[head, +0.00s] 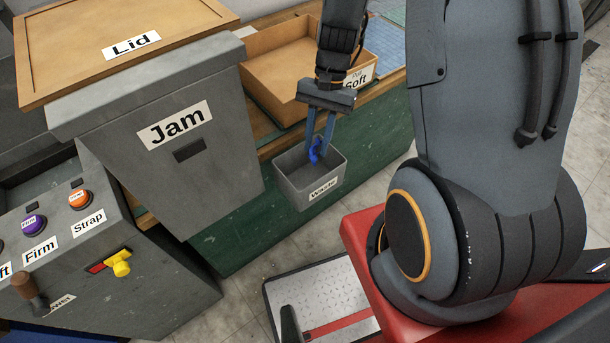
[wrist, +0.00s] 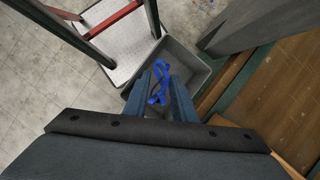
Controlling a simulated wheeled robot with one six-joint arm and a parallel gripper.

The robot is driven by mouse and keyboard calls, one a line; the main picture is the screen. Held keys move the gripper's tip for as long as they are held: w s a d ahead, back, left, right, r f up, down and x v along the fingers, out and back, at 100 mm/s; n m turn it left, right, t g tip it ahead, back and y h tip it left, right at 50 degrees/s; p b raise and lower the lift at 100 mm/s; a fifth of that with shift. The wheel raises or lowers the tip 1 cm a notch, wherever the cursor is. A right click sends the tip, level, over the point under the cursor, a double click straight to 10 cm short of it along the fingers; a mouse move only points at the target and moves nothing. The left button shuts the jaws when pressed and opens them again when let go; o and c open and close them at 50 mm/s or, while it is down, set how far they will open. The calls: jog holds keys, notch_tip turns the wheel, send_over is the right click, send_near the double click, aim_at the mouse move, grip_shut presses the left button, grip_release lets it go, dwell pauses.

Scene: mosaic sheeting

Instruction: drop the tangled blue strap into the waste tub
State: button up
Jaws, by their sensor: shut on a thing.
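The tangled blue strap (head: 315,151) is held between the fingertips of my gripper (head: 319,142). The strap also shows in the wrist view (wrist: 160,82), pinched between the two blue-grey fingers of my gripper (wrist: 160,94). The grey waste tub (head: 306,191), with a "Waste" label on its front, is fixed at the bench's edge. In the head view the strap is over the tub's opening. In the wrist view the tub (wrist: 193,58) lies beneath and behind the fingers. Whether the strap touches the tub, I cannot tell.
A grey box labelled "Jam" (head: 230,150) stands left of the tub. A wooden tray labelled "Soft" (head: 275,70) lies behind the tub. A control panel (head: 150,285) with buttons is at lower left. A metal step plate (head: 322,290) is on the floor.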

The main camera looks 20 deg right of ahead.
jog(key=shift+f+b, duration=1.55)
jog(key=shift+f, duration=0.5)
jog(key=o, duration=1.1)
jog(key=shift+d+r, duration=0.1)
jog(key=shift+r, duration=0.05)
jog(key=b+v, duration=0.1)
jog(key=v, duration=0.6)
jog(key=shift+w+r, duration=0.1)
jog(key=shift+r, duration=0.15)
